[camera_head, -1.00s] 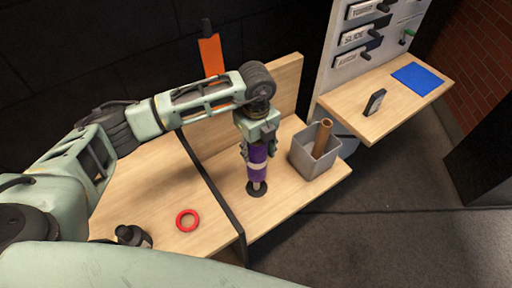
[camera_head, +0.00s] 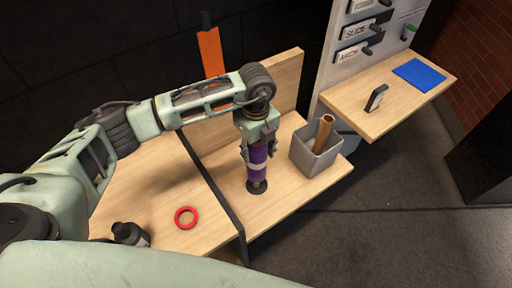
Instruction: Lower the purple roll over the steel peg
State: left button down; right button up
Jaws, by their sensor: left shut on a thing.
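The purple roll (camera_head: 257,174), with a pale band around its middle, stands about upright in the head view. My left gripper (camera_head: 259,151) is shut on its upper part from above. The roll's lower end is just above or at the round black base (camera_head: 257,188) on the wooden table. The steel peg is now mostly or fully hidden by the roll. I cannot tell whether the roll touches the base. My right gripper is not in view.
A grey bin (camera_head: 316,158) with a brown tube (camera_head: 323,137) stands close to the right of the roll. A red ring (camera_head: 186,217) and a dark bottle (camera_head: 130,234) are at the front left. A black strip (camera_head: 222,198) crosses the table left of the base.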

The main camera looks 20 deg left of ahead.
pick_arm(q)
jog(key=shift+f, duration=0.3)
dwell(0.5)
jog(key=shift+f+b, duration=0.95)
jog(key=shift+f, duration=0.2)
jog(key=shift+f+b, duration=0.85)
jog(key=shift+f, duration=0.3)
dwell(0.4)
jog(key=shift+f+b, duration=0.75)
jog(key=shift+b, duration=0.05)
